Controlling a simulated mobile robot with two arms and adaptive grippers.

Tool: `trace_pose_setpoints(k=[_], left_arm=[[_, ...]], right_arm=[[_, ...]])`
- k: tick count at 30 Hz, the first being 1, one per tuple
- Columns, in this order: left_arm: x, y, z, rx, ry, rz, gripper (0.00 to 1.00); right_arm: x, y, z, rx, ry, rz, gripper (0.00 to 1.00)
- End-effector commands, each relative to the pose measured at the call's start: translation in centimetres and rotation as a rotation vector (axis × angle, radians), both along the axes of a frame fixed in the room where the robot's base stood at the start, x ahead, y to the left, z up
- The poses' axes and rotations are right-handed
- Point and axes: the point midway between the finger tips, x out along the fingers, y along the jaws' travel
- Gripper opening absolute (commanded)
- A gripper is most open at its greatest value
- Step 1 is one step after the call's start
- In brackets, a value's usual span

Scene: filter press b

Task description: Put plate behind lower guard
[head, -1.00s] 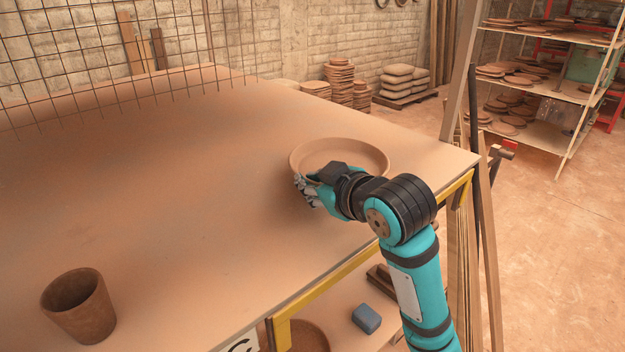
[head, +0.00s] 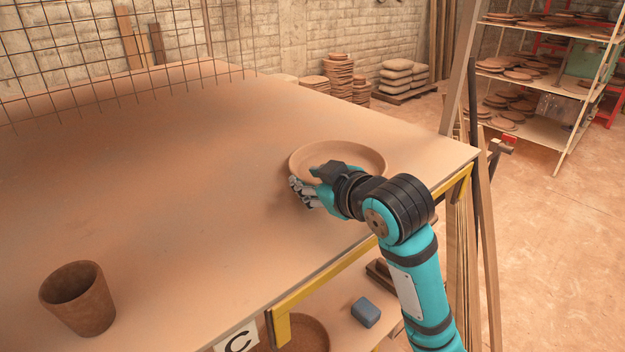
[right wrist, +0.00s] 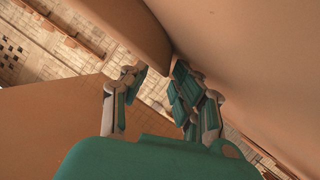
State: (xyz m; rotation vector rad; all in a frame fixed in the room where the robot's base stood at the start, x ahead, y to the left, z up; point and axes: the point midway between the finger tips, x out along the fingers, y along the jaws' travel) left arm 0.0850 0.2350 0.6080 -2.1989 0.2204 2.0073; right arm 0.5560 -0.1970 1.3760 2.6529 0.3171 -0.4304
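A round, shallow clay plate (head: 350,152) with a raised rim lies near the right end of the large table (head: 190,200). My right gripper (head: 306,182) is at the plate's near left rim, with its fingers spread. In the right wrist view the fingers (right wrist: 160,88) stand apart with a clear gap, and a brown curved edge, apparently the plate (right wrist: 140,35), comes down just beyond them. Contact cannot be told. A yellow rail (head: 330,278) runs below the table's front edge; I cannot tell if it is the lower guard. My left gripper is not in view.
A brown clay cup (head: 80,300) stands at the table's front left. Wire mesh (head: 110,50) rises along the back left. Below the table, a shelf bears a blue block (head: 366,312) and a round clay dish (head: 300,335). The middle tabletop is clear.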

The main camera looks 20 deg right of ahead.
Motion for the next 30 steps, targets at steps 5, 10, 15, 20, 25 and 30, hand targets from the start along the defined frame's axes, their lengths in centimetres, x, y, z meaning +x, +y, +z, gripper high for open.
trace_pose_setpoints(k=[5, 10, 15, 20, 25, 30], left_arm=[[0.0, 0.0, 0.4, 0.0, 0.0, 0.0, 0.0], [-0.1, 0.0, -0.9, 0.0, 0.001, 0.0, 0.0], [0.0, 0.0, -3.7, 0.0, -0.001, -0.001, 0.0], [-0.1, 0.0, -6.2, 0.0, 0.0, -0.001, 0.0], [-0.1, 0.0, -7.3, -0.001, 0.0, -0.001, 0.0], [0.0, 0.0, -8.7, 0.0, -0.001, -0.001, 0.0]], right_arm=[[0.0, 0.1, 1.0, 0.001, 0.002, 0.001, 0.29], [-2.7, -0.5, 1.9, -0.003, -0.005, 0.0, 0.29], [-5.3, -0.9, 2.5, 0.002, -0.008, 0.001, 0.29], [-6.9, -1.2, 3.2, -0.006, -0.01, 0.0, 0.29], [-7.7, -1.2, 4.3, -0.016, -0.023, 0.008, 0.29], [-8.8, -1.6, 4.3, -0.009, -0.007, -0.003, 0.29]])
